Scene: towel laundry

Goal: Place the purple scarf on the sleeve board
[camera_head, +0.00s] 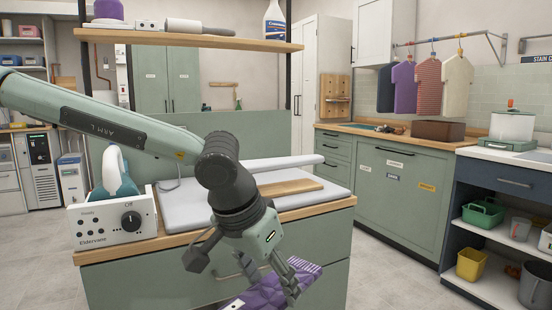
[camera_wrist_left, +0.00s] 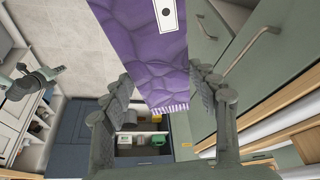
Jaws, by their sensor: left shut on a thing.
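The purple scarf (camera_head: 268,294) hangs beside the front of the green cabinet, low in the head view. My left gripper (camera_head: 288,280) is shut on it. In the left wrist view the scarf (camera_wrist_left: 155,55) is a quilted purple cloth with a fringed end and a white tag, between the left gripper's fingers (camera_wrist_left: 163,92). The sleeve board (camera_head: 282,162) is a narrow white padded board above a wooden base on the cabinet top. My left forearm and wrist hide part of it. What looks like my right gripper (camera_wrist_left: 28,82) is small at the left of the left wrist view.
An iron (camera_head: 117,172) stands behind a control box (camera_head: 115,219) at the cabinet top's left. A white ironing pad (camera_head: 185,205) lies under the sleeve board. A wooden shelf (camera_head: 190,38) spans above. Open floor (camera_head: 385,275) lies to the right.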

